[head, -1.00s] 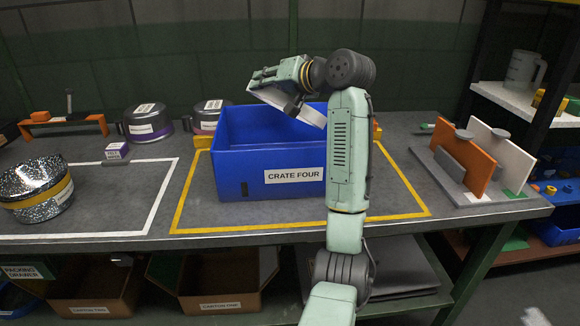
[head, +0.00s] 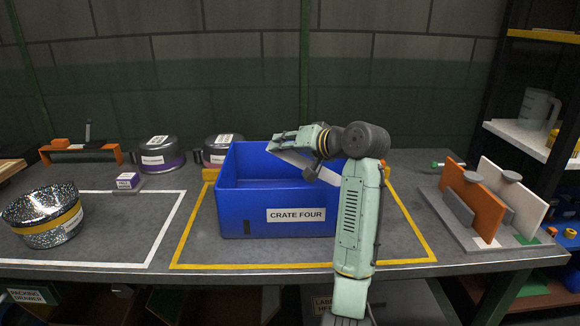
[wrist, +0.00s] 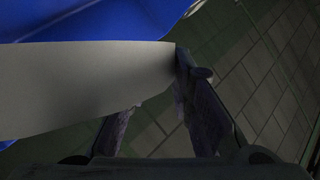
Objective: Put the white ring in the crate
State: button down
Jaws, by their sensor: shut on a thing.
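The blue crate (head: 262,222), labelled CRATE FOUR, stands open at the top inside the yellow outline on the bench. My gripper (head: 284,142) is over the crate's right part, near rim height. It is shut on a white band-like piece, apparently the white ring (head: 294,158), which slants below it above the crate opening. In the wrist view the white ring (wrist: 90,88) is a broad pale band reaching from the left edge to the fingers of my gripper (wrist: 155,100). The crate's blue wall (wrist: 90,20) shows behind it. My arm hides the crate's right side.
Two lidded pots (head: 158,155) stand behind the crate at left. A glittery round tin (head: 42,215) sits in the white outline. An orange panel (head: 470,198) and a white panel (head: 515,195) stand upright on a grey base at right. Bench in front is clear.

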jog(key=shift+f+p, duration=0.35)
jog(key=shift+f, duration=1.85)
jog(key=shift+f, duration=0.2)
jog(key=c, duration=1.4)
grip_release()
jog(key=b, duration=0.2)
send_near(305, 164)
jog(key=x, duration=0.5)
jog(key=shift+w+a+r, duration=0.1)
jog(key=shift+w, duration=0.15)
